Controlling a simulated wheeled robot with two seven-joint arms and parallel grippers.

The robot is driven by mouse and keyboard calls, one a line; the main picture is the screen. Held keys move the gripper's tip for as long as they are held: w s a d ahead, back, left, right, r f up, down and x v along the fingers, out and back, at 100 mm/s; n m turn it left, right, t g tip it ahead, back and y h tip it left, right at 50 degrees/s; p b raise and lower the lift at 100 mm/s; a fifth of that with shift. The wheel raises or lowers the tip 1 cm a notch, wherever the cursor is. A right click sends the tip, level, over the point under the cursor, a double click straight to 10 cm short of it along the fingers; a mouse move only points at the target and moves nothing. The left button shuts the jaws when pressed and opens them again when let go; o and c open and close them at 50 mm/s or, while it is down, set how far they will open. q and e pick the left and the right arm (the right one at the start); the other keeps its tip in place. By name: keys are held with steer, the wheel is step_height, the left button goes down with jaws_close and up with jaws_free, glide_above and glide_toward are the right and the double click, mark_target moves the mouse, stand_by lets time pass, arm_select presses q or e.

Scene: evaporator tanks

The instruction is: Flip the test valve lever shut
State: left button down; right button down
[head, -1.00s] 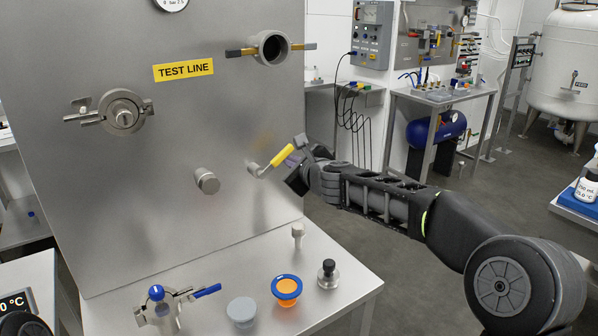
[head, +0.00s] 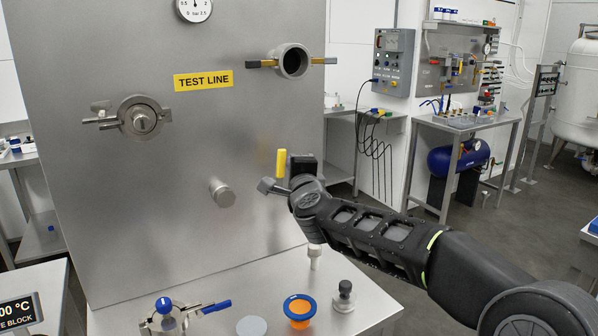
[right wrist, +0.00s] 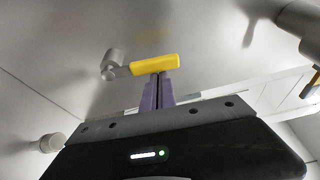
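The test valve lever (head: 281,164), a yellow-sleeved handle, stands about upright in the head view, low on the steel panel's right side. In the right wrist view the lever (right wrist: 155,64) lies roughly level, its grey stem (right wrist: 113,64) to its left. My right gripper's purple fingers (right wrist: 156,84) are close together with nothing between them. Their tips are right at the underside of the yellow sleeve; whether they touch it is hard to tell. In the head view my right gripper (head: 287,183) hides the lever's base and its own fingers. My left gripper is out of view.
The steel panel (head: 85,190) carries a TEST LINE label (head: 203,80), a clamped port (head: 140,120), an open port (head: 292,61) and a round stub (head: 221,192). Below, the bench holds a blue-handled valve (head: 167,312), an orange cup (head: 299,310) and a black-knobbed part (head: 344,294).

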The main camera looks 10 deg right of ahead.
steer(key=shift+s+a, duration=0.15)
steer(key=shift+a, duration=0.35)
stand_by(0.3)
steer(key=s+b, duration=0.1)
steer(key=s, duration=0.6)
steer(key=shift+s+d+r, duration=0.15)
steer(key=shift+s+d, duration=0.1)
steer(key=shift+s, duration=0.15)
